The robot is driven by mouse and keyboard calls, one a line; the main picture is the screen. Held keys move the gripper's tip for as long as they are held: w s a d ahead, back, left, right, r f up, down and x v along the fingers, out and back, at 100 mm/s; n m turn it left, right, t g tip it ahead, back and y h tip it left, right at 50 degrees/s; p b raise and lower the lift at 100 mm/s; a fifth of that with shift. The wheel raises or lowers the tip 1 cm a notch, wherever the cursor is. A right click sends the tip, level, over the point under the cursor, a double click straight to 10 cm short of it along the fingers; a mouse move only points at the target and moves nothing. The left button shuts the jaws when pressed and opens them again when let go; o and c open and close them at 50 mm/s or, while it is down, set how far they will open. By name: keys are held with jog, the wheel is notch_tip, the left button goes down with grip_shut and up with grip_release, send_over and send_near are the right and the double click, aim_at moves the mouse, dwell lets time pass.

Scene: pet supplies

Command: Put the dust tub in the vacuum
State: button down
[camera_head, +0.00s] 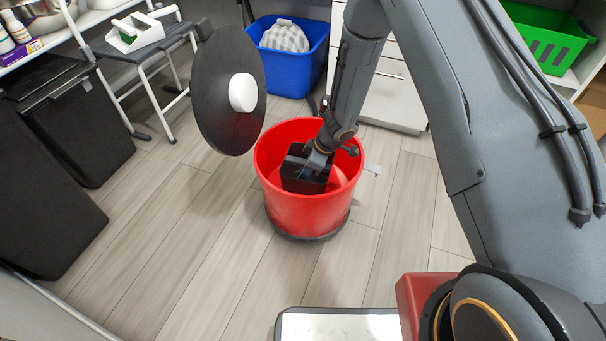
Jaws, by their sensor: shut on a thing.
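The vacuum (309,211) looks like an open red round body with a dark base, standing upright on the floor in the head view. A black disc-shaped lid (222,105) with a white round knob is tilted up at its left. My gripper (312,163) reaches down through the open top from the upper right. It is shut on a black box-like piece, which looks like the dust tub (303,182), inside the red walls. The fingertips are partly hidden. I cannot tell whether the dust tub touches the bottom.
A blue bin (291,79) with a pale bundle stands behind. A white drawer cabinet (393,95) is behind my arm. Dark containers (42,190) stand at left, near a grey step stool (137,45). A green basket (545,42) is at upper right. The floor left of the vacuum is clear.

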jog(key=c, duration=1.6)
grip_release()
jog(key=shift+f, duration=0.1)
